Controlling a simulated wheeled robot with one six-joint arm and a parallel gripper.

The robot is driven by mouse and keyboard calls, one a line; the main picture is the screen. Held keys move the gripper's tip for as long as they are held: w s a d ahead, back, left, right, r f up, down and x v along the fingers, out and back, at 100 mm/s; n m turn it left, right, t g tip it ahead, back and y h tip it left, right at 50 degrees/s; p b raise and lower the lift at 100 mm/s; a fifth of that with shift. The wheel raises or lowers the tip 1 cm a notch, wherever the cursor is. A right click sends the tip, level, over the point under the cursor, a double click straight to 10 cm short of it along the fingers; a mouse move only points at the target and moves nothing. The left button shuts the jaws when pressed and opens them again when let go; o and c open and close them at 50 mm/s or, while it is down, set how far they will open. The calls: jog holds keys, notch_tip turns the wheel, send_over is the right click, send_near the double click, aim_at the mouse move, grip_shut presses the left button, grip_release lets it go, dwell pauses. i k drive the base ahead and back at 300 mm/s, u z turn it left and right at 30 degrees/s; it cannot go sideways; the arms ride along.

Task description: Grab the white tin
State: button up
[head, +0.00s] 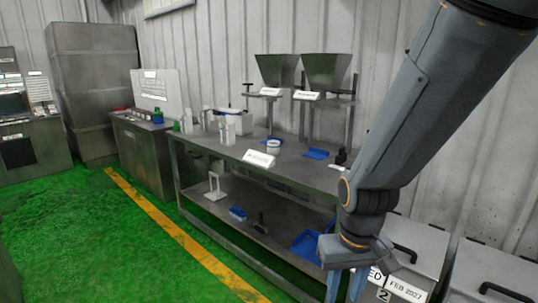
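A small round white tin (273,144) with a dark or blue edge stands on the top of the grey workbench (305,172). It is too small to make out in detail. My gripper (346,288) hangs at the lower right, in front of the bench and well apart from the tin. Its two blue fingers point down with a gap between them, and nothing shows in the gap. The fingertips run toward the bottom edge of the picture.
Two hoppers (326,72) on stands rise behind the tin. A blue scoop (316,153), a label sign (258,158) and white containers (227,130) share the bench. Grey lidded bins (415,250) stand at right. Green floor (90,235) is clear at left.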

aim_at(273, 146)
jog(key=u, duration=0.7)
jog(key=i, duration=1.2)
jog(key=u, duration=0.5)
jog(key=i, duration=1.35)
jog(key=z, duration=0.9)
jog(key=i, duration=0.8)
jog(key=z, duration=1.3)
jog(key=i, duration=0.3)
jog(key=z, duration=0.15)
